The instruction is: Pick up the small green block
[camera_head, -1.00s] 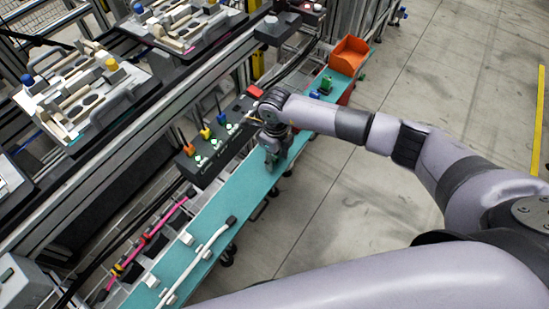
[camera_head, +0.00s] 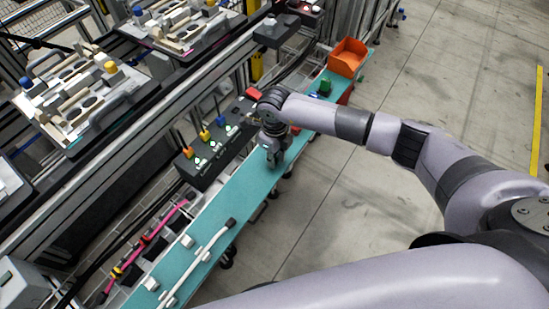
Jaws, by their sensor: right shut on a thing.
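My right gripper (camera_head: 274,162) points down at the teal shelf strip (camera_head: 240,192), near its middle. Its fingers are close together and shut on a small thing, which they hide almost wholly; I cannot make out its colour. A green block (camera_head: 325,86) stands on the far part of the strip, in front of the orange bin, apart from the gripper. A small blue piece (camera_head: 314,96) is next to it, partly behind my arm. My left gripper is not in view.
The orange bin (camera_head: 348,58) stands at the strip's far end. A black fixture (camera_head: 203,160) with coloured pegs runs along the strip's left side. A white cable (camera_head: 205,250) lies on the near end. Trays with parts (camera_head: 85,95) stand at upper left. The floor at right is clear.

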